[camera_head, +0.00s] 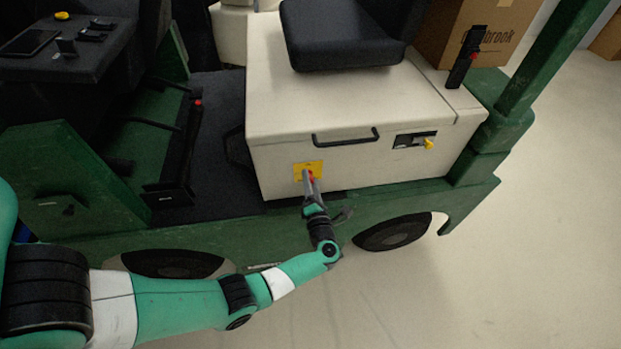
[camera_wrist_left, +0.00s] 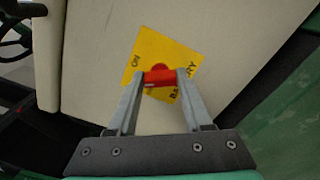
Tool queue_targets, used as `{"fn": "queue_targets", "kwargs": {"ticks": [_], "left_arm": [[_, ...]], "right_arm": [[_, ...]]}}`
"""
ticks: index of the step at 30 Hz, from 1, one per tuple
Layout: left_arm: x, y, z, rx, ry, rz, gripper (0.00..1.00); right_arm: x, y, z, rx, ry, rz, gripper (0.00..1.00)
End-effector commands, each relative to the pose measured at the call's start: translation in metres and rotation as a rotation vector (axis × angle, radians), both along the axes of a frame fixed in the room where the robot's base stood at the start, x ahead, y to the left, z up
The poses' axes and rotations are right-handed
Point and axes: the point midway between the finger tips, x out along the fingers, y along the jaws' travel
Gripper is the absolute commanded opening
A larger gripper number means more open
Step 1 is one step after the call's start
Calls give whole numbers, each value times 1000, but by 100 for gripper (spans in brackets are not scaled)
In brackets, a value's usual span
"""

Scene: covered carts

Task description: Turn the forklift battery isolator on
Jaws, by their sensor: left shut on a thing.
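The battery isolator is a red handle (camera_wrist_left: 160,77) on a yellow plate (camera_wrist_left: 155,50) on the forklift's cream side panel. The plate carries the word ON and other lettering, partly covered. In the head view the yellow plate (camera_head: 309,169) sits low on the cream battery cover, left of the black grab handle. My left gripper (camera_wrist_left: 160,80) is shut on the red handle, one finger at each end of it. It also shows in the head view (camera_head: 309,178), reaching up from below. My right gripper is not in view.
The green forklift frame (camera_head: 400,199) runs below the panel, with wheels (camera_head: 392,231) beneath. A black grab handle (camera_head: 346,138) and a yellow key-like knob (camera_head: 428,143) sit to the right. The black seat (camera_head: 340,40) is above.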

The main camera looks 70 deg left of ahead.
Motion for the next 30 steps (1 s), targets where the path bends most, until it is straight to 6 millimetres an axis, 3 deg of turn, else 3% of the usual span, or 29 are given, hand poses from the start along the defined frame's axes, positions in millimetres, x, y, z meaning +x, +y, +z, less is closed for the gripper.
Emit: {"fn": "queue_targets", "kwargs": {"ticks": [15, 30], "left_arm": [[0, 0, 1, 109, 409, 0, 0], [0, 0, 0, 144, 534, 0, 0]], "right_arm": [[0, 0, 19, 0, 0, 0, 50], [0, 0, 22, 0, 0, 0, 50]]}}
